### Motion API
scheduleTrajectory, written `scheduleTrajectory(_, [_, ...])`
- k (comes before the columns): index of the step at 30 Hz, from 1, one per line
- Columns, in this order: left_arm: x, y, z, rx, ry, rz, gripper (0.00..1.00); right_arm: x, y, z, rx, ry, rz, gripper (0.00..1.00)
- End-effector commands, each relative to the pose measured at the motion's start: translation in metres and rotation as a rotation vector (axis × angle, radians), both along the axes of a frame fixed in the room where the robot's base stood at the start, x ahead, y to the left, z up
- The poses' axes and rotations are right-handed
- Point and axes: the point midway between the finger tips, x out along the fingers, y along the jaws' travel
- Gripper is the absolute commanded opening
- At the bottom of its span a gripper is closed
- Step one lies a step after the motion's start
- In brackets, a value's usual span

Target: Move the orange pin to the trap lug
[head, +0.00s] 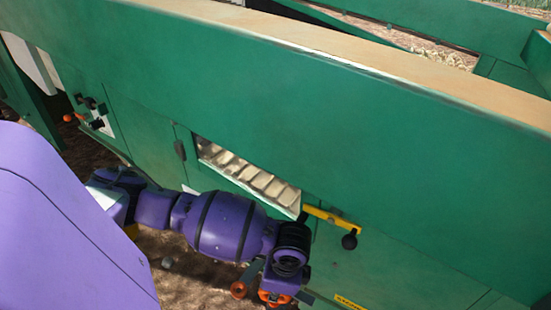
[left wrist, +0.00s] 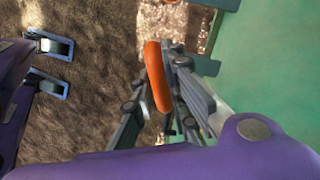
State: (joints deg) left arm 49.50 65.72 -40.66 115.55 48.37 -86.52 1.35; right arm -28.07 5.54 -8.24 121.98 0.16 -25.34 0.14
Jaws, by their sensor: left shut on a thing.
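In the left wrist view an orange pin (left wrist: 157,77), shaped like a long rounded bar, lies between the grey fingers of my left gripper (left wrist: 165,95), which is shut on it. In the head view my left arm reaches in from the left along the green wall. Its gripper (head: 268,286) points down near the bottom edge, with orange parts around it; which of these is the pin I cannot tell. A small orange-tipped piece (head: 72,117) also shows by black fittings at the far left. I cannot tell which fitting is the trap lug. My right gripper is not in view.
A long green machine wall (head: 280,95) fills most of the head view. It has an opening with slats (head: 245,172). A yellow bar (head: 331,217) with black knobs sticks out just right of my left wrist. Bare brown ground (head: 185,275) lies below.

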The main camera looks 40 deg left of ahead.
Motion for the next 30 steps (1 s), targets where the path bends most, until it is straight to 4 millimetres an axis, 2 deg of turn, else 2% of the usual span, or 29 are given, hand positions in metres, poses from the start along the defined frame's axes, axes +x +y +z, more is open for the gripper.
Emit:
scheduleTrajectory(5, [0.000,0.000,-0.006,0.000,0.000,0.000,0.00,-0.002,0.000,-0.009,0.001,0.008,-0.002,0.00])
scheduleTrajectory(30, [0.000,0.000,-0.039,-0.001,0.001,0.001,0.00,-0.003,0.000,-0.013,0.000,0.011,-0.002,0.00])
